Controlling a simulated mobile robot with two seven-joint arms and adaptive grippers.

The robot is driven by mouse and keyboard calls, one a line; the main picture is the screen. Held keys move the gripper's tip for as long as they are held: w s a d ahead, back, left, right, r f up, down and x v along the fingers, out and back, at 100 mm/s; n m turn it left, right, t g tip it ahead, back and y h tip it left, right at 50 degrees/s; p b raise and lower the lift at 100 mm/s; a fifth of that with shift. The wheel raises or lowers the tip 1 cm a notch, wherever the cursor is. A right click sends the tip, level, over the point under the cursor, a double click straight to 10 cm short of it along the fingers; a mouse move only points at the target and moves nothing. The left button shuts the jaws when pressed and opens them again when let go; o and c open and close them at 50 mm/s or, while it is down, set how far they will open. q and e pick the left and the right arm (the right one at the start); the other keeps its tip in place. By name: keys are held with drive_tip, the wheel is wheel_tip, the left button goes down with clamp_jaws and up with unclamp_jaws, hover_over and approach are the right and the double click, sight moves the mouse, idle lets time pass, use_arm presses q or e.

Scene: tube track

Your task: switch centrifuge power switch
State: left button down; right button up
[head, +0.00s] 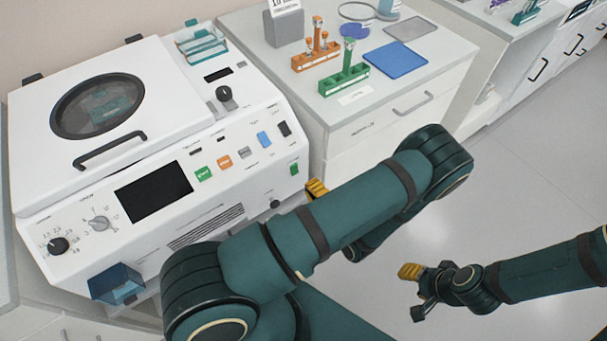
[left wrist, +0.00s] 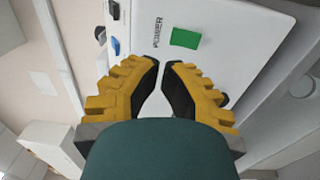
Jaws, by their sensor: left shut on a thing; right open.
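The white centrifuge (head: 235,160) stands at the left in the head view, its dark screen and knobs facing front. The green power switch (head: 294,168) is at the right end of its front panel. In the left wrist view the green switch (left wrist: 185,38) sits beside the word POWER, just beyond my fingertips. My left gripper (head: 317,187) is mostly hidden behind my arm. In its wrist view the yellow fingers (left wrist: 160,64) are nearly together, apart from the switch; I cannot make out anything between them. My right gripper (head: 412,291) is open and empty over the floor.
Right of the centrifuge, a white cabinet (head: 385,130) bears an orange rack (head: 316,57), a green rack (head: 343,80) and a blue mat (head: 396,60). A blue tray (head: 117,283) juts from the centrifuge's lower front. The floor at right is clear.

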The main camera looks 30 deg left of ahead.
use_arm(q)
drive_tip(key=v, duration=0.5)
drive_tip(key=shift+s+d+r, duration=0.2)
drive_tip(key=shift+d+r, duration=0.15)
